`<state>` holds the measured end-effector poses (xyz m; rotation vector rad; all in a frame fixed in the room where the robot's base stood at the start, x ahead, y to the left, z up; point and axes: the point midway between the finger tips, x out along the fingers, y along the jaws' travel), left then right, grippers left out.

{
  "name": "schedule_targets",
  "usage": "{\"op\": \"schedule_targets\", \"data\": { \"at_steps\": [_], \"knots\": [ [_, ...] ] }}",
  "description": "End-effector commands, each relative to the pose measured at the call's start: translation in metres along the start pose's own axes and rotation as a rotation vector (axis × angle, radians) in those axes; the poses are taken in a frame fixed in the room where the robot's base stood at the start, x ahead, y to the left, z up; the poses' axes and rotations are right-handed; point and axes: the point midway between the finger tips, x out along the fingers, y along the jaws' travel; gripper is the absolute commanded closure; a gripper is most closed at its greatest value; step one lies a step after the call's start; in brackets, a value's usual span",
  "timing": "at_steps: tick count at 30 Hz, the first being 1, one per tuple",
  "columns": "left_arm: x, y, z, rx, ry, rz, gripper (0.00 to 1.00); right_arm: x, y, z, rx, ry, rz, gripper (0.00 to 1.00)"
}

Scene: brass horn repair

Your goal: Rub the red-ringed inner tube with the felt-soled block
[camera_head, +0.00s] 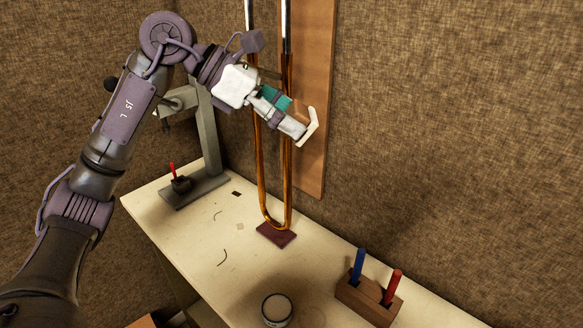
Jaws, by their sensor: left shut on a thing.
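A tall brass slide hangs upright in front of a wooden board. Its brass U-bend (275,218) is at the bottom, and two silvery inner tubes (286,28) show at the top. I cannot make out a red ring on either tube. My left gripper (291,113) is shut on a teal block (275,97), which I take for the felt-soled block. It is held in front of the tubes at mid-height, partly covered by the fingers. I cannot tell whether the block touches a tube, and its felt sole is hidden. My right gripper is out of view.
The slide's bend is at a dark red pad (277,235) on the pale bench (190,248). A grey stand (207,130) rises at the left. A wooden holder (366,301) with blue and red sticks and a round tin (277,310) stand in front.

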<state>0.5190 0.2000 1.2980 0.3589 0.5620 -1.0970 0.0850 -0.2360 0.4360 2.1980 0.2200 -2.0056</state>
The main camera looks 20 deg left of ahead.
Motion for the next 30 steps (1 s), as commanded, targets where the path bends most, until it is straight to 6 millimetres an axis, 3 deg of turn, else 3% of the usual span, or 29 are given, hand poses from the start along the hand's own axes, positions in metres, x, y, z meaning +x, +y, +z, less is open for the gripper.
{"op": "schedule_targets", "data": {
  "at_steps": [5,9,18,24,30],
  "knots": [
    [-0.042,0.004,0.039,-0.156,-0.188,0.285,0.62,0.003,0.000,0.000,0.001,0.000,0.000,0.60],
    [-0.090,0.005,0.075,-0.240,-0.351,0.517,0.62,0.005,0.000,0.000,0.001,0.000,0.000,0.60],
    [-0.180,-0.004,0.121,-0.267,-0.558,0.752,0.62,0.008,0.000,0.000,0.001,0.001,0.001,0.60],
    [-0.204,-0.008,0.130,-0.257,-0.599,0.775,0.62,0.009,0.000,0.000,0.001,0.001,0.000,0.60],
    [-0.200,0.000,0.137,-0.257,-0.600,0.773,0.62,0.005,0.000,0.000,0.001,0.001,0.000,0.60]
  ]
}}
